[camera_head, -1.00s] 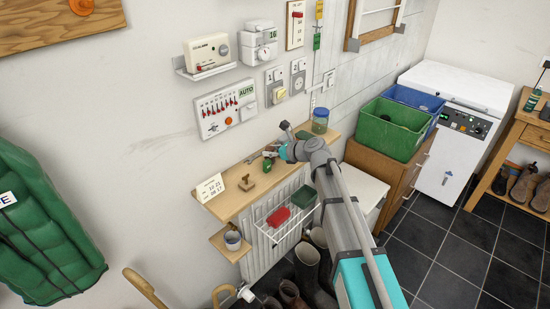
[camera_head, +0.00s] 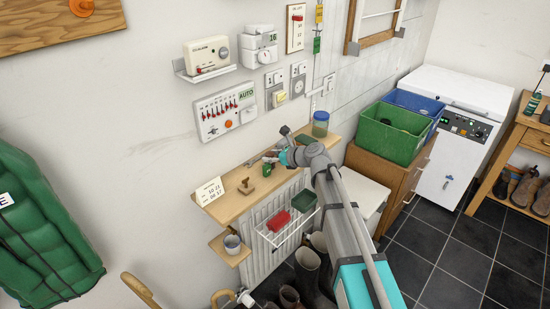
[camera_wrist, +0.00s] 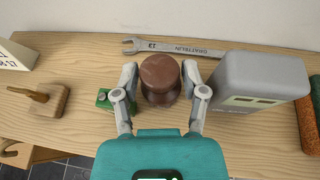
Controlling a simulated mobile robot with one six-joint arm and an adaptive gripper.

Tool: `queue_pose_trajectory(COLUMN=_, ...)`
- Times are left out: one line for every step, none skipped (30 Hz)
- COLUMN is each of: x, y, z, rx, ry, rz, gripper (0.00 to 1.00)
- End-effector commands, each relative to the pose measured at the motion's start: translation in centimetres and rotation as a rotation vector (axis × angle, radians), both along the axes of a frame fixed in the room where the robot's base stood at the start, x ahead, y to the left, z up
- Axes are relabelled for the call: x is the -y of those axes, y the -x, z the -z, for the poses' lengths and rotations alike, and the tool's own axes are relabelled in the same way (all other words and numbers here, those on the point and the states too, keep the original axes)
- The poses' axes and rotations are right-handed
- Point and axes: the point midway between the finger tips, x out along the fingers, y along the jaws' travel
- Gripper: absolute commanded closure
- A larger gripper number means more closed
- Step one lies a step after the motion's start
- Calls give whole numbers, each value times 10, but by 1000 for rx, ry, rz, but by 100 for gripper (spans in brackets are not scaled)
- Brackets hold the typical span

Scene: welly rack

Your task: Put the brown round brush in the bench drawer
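A brown round object (camera_wrist: 160,82), which looks like the brush, stands on the wooden shelf (camera_wrist: 75,75) in the wrist view. My gripper (camera_wrist: 160,76) has one finger on each side of it. The fingers are apart, with a narrow gap showing on the left; contact on the right is unclear. In the head view my gripper (camera_head: 274,157) is low over the wall shelf (camera_head: 232,203), and the brush is hard to make out there. A wooden cabinet (camera_head: 367,160) with handles stands under the crates. I cannot tell which front is the bench drawer.
Close to my fingers are a green item (camera_wrist: 104,99) on the left and a grey box (camera_wrist: 258,85) on the right. A spanner (camera_wrist: 175,48) lies behind. A wooden block with a peg (camera_wrist: 42,98) is further left. A shoe bench (camera_head: 525,130) stands far right, past open tiled floor.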

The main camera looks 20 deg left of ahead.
Motion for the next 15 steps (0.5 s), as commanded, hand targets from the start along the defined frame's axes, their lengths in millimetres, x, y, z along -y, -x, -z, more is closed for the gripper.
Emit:
queue_pose_trajectory(x=0, y=1, z=1, rx=1, ry=3, rz=-3, gripper=41)
queue_pose_trajectory(x=0, y=1, z=1, rx=1, ry=3, rz=-3, gripper=41)
queue_pose_trajectory(x=0, y=1, z=0, rx=1, ry=3, rz=-3, gripper=41)
queue_pose_trajectory(x=0, y=1, z=0, rx=1, ry=3, rz=-3, gripper=41)
queue_pose_trajectory(x=0, y=1, z=0, rx=1, ry=3, rz=-3, gripper=41)
queue_pose_trajectory(x=0, y=1, z=-1, rx=1, ry=3, rz=-3, gripper=41)
queue_pose_trajectory(x=0, y=1, z=-2, rx=1, ry=3, rz=-3, gripper=41)
queue_pose_trajectory(x=0, y=1, z=-3, rx=1, ry=3, rz=-3, gripper=41)
queue_pose_trajectory(x=0, y=1, z=-5, rx=1, ry=3, rz=-3, gripper=41)
queue_pose_trajectory(x=3, y=2, z=-6, rx=2, ry=3, rz=-2, gripper=41)
queue_pose_trajectory(x=6, y=3, z=-7, rx=1, ry=3, rz=-2, gripper=41)
queue_pose_trajectory(x=10, y=4, z=-9, rx=1, ry=2, rz=-2, gripper=41)
queue_pose_trajectory(x=13, y=5, z=-10, rx=1, ry=2, rz=-2, gripper=41)
queue_pose_trajectory(x=17, y=6, z=-12, rx=1, ry=2, rz=-2, gripper=41)
queue_pose_trajectory(x=22, y=7, z=-15, rx=0, ry=2, rz=0, gripper=41)
